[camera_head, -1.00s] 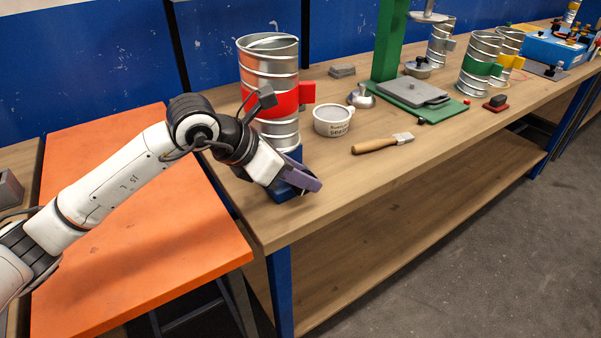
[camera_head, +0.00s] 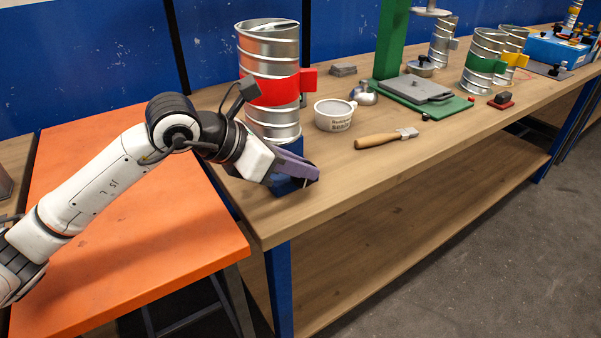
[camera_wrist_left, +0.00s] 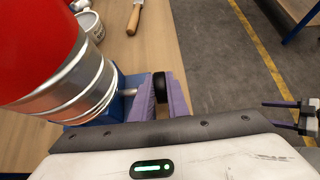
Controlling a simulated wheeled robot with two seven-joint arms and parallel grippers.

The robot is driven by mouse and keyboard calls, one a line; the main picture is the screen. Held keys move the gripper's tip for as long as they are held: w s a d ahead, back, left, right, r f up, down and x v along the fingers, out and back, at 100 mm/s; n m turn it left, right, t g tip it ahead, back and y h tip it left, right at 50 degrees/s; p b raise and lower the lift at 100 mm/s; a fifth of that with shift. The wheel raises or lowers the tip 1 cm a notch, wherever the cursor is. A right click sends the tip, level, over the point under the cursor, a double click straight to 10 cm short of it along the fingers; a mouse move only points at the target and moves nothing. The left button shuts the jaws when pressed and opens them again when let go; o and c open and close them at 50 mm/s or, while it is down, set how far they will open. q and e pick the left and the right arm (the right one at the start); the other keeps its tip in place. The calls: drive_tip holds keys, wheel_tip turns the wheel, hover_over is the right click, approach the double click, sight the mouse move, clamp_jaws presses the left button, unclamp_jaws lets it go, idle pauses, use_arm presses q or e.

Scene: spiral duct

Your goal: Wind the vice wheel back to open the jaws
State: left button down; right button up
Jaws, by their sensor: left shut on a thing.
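A blue vice (camera_head: 290,172) stands at the near left corner of the wooden bench, below a tall spiral metal duct (camera_head: 268,125) with a red band. My left gripper (camera_head: 302,176), with purple fingers, is at the vice's front side and hides the wheel in the head view. In the left wrist view, the black wheel (camera_wrist_left: 160,87) sits between the purple fingers of this gripper (camera_wrist_left: 163,92), which is shut on it. A silver shaft (camera_wrist_left: 128,92) shows beside it. The vice jaws are mostly hidden. My right gripper (camera_wrist_left: 283,115) shows at the right edge of the left wrist view, fingers apart and empty.
A white tub (camera_head: 333,118) and a wooden-handled tool (camera_head: 385,139) lie right of the vice. A green press (camera_head: 428,98) and other ducts (camera_head: 484,62) stand further along. An orange table (camera_head: 150,250) adjoins at left. The floor in front is clear.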

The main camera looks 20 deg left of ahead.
use_arm(q)
drive_tip(key=c, duration=1.7)
unclamp_jaws()
drive_tip(key=shift+r, duration=0.1)
drive_tip(key=b+v, duration=0.1)
drive_tip(key=v, duration=0.9)
drive_tip(key=shift+s+a, duration=0.1)
drive_tip(key=shift+s, duration=0.05)
